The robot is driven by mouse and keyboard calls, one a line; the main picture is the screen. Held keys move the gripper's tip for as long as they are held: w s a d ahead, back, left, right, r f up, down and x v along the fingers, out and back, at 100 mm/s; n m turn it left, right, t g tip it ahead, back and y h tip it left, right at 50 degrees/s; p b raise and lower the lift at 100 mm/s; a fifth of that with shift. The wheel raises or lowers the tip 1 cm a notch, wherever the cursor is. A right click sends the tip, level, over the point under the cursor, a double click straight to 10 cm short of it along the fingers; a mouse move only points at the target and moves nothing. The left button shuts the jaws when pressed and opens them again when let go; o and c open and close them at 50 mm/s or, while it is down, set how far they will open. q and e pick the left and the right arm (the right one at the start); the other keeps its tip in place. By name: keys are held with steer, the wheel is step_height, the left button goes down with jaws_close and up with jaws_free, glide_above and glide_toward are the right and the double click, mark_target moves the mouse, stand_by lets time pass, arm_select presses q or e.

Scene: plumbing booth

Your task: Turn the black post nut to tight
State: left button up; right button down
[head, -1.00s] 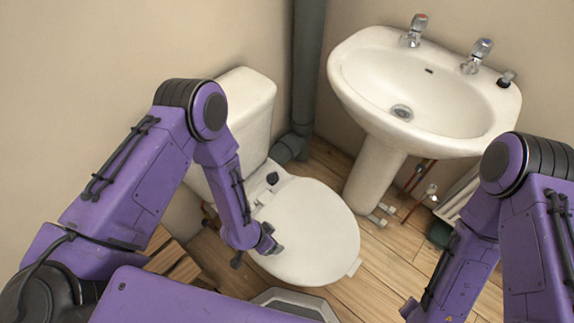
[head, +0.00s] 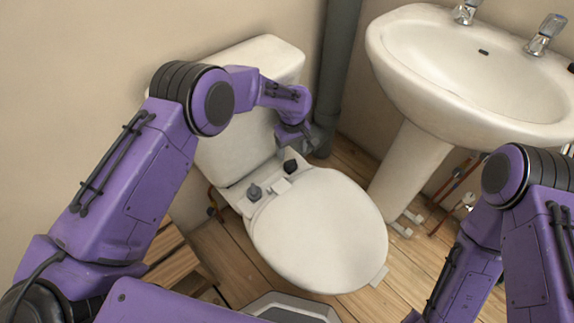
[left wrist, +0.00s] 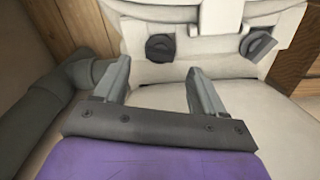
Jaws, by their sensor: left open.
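The black post nut (head: 290,166) stands on the rear of the white toilet bowl, at the back of the seat on the side nearer the grey pipe. In the left wrist view it is a round black knob (left wrist: 160,47) just beyond and between my fingertips. A greyer winged nut (head: 254,192) stands on the other side; it also shows in the left wrist view (left wrist: 258,43). My left gripper (head: 304,144) is open and empty, pointing down close to the black nut, apart from it in the wrist view. My right gripper is out of view.
The toilet lid (head: 318,232) is down in front of the nuts, and the cistern (head: 235,150) rises behind them. A grey pipe (head: 338,70) stands close beside my left gripper. The basin (head: 455,85) is to the right.

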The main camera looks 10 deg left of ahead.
mark_target(290, 162)
arm_select(q)
step_height(290, 162, down, 6)
steer(key=shift+f+b, duration=0.1)
steer(key=shift+b, duration=0.4)
steer(key=c, duration=1.1)
steer(key=shift+m, duration=0.3)
steer(key=m, duration=0.4)
steer(key=shift+a, duration=0.1)
steer(key=shift+a+m, duration=0.1)
steer(key=shift+m, duration=2.3)
steer(key=o, duration=1.1)
